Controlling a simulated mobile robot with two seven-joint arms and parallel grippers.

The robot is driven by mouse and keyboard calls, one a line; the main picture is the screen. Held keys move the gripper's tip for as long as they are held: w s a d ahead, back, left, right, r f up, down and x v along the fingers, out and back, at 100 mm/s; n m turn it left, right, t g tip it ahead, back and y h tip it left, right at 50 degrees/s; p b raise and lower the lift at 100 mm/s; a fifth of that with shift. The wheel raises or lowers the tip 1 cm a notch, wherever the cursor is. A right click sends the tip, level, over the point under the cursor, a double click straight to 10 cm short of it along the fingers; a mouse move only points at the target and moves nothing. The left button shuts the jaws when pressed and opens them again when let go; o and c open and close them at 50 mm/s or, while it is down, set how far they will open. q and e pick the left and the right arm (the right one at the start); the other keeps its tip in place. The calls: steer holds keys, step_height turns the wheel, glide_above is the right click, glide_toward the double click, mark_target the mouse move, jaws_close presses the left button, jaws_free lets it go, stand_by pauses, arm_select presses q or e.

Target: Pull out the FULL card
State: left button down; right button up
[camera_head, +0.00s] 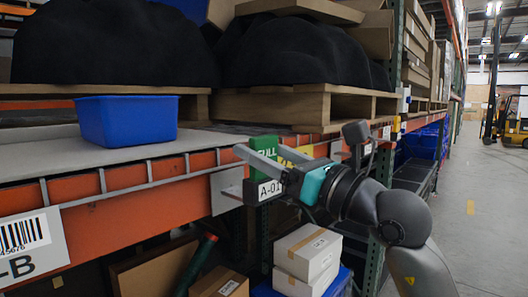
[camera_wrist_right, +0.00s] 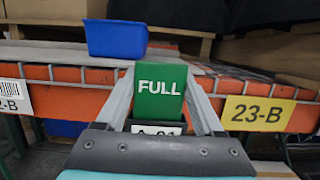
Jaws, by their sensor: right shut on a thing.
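The green FULL card (camera_head: 264,146) stands upright at the shelf's front edge, above a black holder with a white A-01 label (camera_head: 270,190). In the right wrist view the card (camera_wrist_right: 160,92) faces me, its white lettering readable. Its lower edge meets the holder, and I cannot tell how deep it sits. My right gripper (camera_head: 262,153) reaches in from the right and is shut on the card, with one finger along each side. The wrist view shows the two fingers (camera_wrist_right: 158,88) flanking the card. My left gripper is not in view.
A blue tote (camera_head: 127,119) stands on the shelf behind the orange beam (camera_head: 130,190). Black-covered pallets (camera_head: 300,105) stand behind. White boxes (camera_head: 307,253) are stacked below the holder. A yellow 23-B label (camera_wrist_right: 258,113) is on the beam. The aisle at right is open, with a forklift (camera_head: 513,122) far off.

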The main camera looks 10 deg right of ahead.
steer(key=c, duration=0.4)
steer(key=shift+r+p, duration=2.1)
steer(key=shift+r, duration=0.45)
steer(key=shift+c, duration=0.2)
steer(key=r+b+v, duration=0.2)
steer(key=b+v, duration=0.1)
steer(key=v, duration=0.6)
steer(key=shift+s+d, duration=0.4)
steer(key=shift+s, duration=0.1)
